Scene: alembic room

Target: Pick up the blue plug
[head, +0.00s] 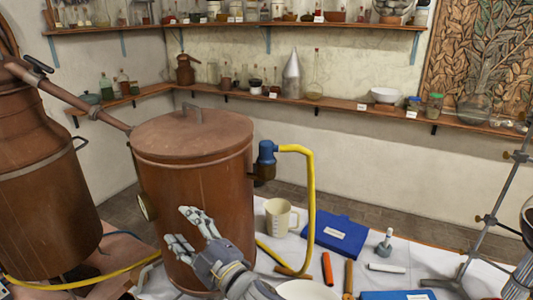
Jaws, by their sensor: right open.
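A blue plug-like fitting (266,153) sits on the right side of the copper vessel (196,190), with a yellow hose (310,195) leading from it down to the table. I take it to be the blue plug. My right gripper (179,228) is open and empty in front of the vessel, below and to the left of the blue fitting, well apart from it in the picture. Its fingers point up and left. My left gripper is not in view.
A cream mug (279,217), a blue case (337,236), an orange stick (327,269) and a white stick (385,267) lie right of the vessel. A metal stand (487,220) rises at far right. A larger copper still (40,180) stands left.

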